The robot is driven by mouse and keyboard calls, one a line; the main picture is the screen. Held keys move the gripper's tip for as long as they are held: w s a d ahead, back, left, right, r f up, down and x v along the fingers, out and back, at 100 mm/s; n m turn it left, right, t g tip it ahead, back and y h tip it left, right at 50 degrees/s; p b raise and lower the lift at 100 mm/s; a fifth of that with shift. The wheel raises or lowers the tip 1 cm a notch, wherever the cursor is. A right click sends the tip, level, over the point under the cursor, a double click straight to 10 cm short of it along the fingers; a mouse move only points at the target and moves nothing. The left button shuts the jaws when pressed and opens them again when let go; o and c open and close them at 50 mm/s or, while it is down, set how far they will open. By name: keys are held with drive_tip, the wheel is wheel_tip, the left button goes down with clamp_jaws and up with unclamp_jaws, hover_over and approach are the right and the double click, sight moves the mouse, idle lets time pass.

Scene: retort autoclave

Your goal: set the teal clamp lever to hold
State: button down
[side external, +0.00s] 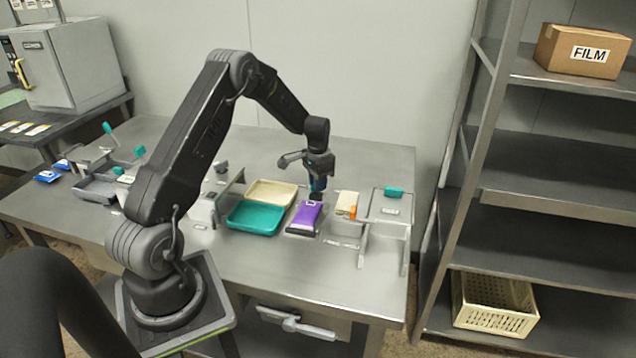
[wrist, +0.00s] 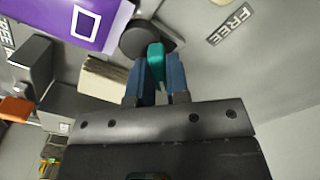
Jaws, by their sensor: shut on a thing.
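The teal clamp lever (wrist: 155,62) stands up from a round dark pivot (wrist: 147,38) in the wrist view. My gripper (wrist: 155,72) has its blue fingers closed on both sides of the lever. In the side view my gripper (side external: 318,186) points down just behind the purple pouch (side external: 306,214), and I cannot make out the lever between the fingers. The purple pouch also shows beside the pivot in the wrist view (wrist: 75,20). A plate marked FREE (wrist: 230,23) lies to the right of the lever. I see no readable hold mark.
A teal tray (side external: 255,219) and a cream tray (side external: 271,191) lie left of the pouch. A cream block (side external: 346,200) with an orange part (side external: 353,212) and a metal stand with a teal piece (side external: 393,192) are close on the right. The front of the table is clear.

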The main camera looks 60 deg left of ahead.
idle(0.3)
drive_tip(key=c, duration=1.1)
unclamp_jaws()
wheel_tip(320, 180, up, 14)
drive_tip(key=s+d+r+t, duration=0.1)
drive_tip(key=s+d+r, duration=0.2)
drive_tip(key=d+r, duration=0.4)
drive_tip(key=s+d+r+t, duration=0.1)
drive_tip(key=s+d+r, duration=0.3)
drive_tip(key=d, duration=0.5)
drive_tip(key=s+d+r+t, duration=0.1)
drive_tip(key=s+d+t, duration=0.2)
drive_tip(key=s+d, duration=1)
drive_tip(key=s, duration=0.4)
drive_tip(key=shift+d+t, duration=0.2)
drive_tip(key=shift+t, duration=0.1)
